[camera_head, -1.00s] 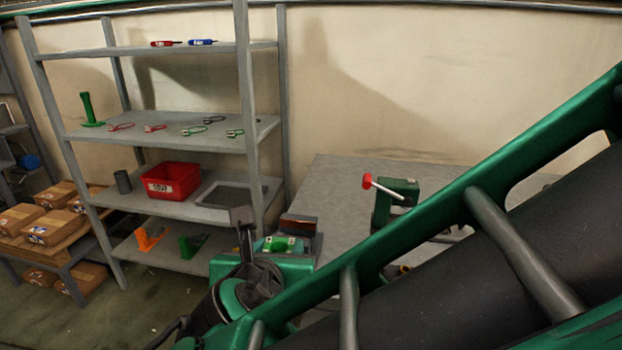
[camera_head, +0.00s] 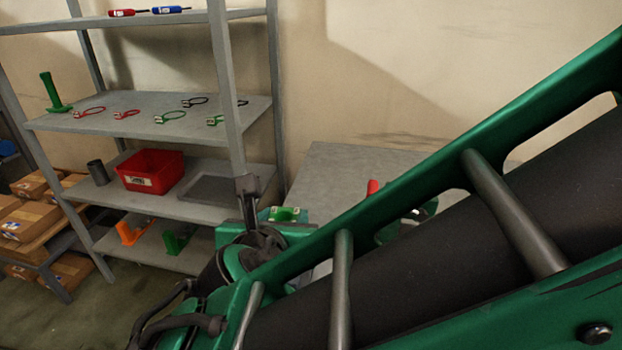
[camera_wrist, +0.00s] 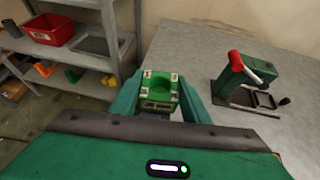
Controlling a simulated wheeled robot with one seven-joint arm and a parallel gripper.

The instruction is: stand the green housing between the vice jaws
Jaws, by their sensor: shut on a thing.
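The green housing (camera_wrist: 160,90) is a small block with a round hollow in its top and pale corner pieces. In the wrist view it sits between the two green fingers of my gripper (camera_wrist: 160,100), which is shut on it. In the head view the housing (camera_head: 285,214) shows at my gripper (camera_head: 283,222), partly hidden. A green bench device with a red-ended lever (camera_wrist: 244,74) stands on the table, to the right of my gripper and apart from it. I cannot make out vice jaws on it. In the head view my arm hides most of it.
The grey table (camera_wrist: 190,45) is bare between my gripper and the device. A grey shelf rack (camera_head: 150,120) stands at left, with a red bin (camera_head: 150,171), a dark cup, a tray, rings and coloured parts. Cardboard boxes (camera_head: 25,220) lie further left.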

